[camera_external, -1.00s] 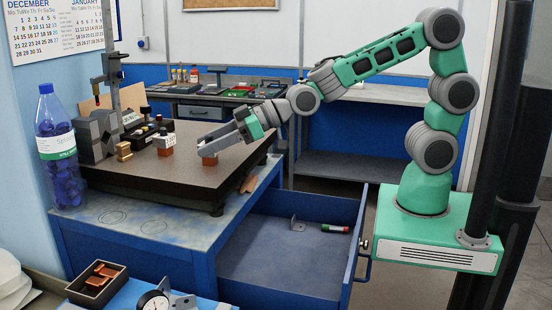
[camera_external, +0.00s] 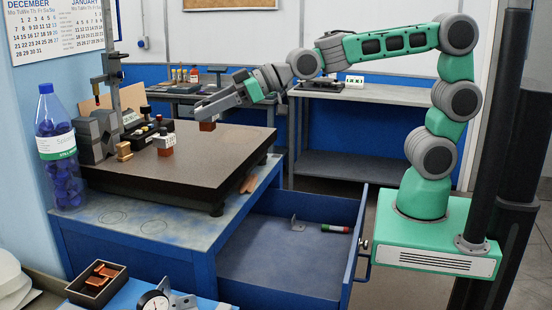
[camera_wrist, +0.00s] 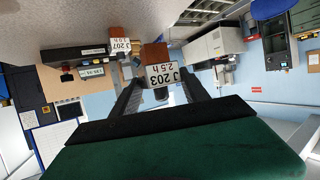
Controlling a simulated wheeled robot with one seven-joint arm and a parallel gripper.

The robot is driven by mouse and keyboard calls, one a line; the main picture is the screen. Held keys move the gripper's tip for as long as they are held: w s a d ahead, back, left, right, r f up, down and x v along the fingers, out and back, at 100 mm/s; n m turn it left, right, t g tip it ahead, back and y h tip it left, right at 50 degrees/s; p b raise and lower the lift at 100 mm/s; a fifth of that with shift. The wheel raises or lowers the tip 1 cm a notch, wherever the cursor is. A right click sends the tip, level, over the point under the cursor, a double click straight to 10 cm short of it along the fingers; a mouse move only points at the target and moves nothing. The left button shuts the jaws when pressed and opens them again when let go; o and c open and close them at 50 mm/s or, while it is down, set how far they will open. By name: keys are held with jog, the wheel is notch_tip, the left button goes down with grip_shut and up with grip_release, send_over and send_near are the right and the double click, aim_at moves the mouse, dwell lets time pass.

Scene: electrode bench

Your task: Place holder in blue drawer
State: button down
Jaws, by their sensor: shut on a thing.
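My gripper (camera_external: 204,113) is shut on a copper-brown holder (camera_external: 207,126) and holds it in the air above the dark granite plate (camera_external: 215,165). In the wrist view the held holder (camera_wrist: 155,53) sits between the fingers, with a white label reading "J 203 2.5 h". A second brown holder (camera_external: 165,151) stands on the plate, left of the held one. It also shows in the wrist view (camera_wrist: 122,32), with a label that seems to read "J 207". The blue drawer (camera_external: 265,262) is pulled open, below and right of the plate.
A gauge stand (camera_external: 106,120) and a blue bottle (camera_external: 55,150) stand left. A tray (camera_external: 97,283) and a dial gauge (camera_external: 153,303) are in front.

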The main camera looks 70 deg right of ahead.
jog(key=s+d+f+m+t+h, duration=0.1)
jog(key=s+d+f+m+h, duration=0.1)
jog(key=d, duration=0.9)
jog(key=s+d+f+m+h, duration=0.2)
jog(key=s+d+m+h, duration=0.1)
jog(key=d, duration=0.8)
jog(key=shift+s+f+m+t+h, duration=0.35)
jog(key=shift+s+h, duration=0.45)
jog(key=shift+s, duration=0.3)
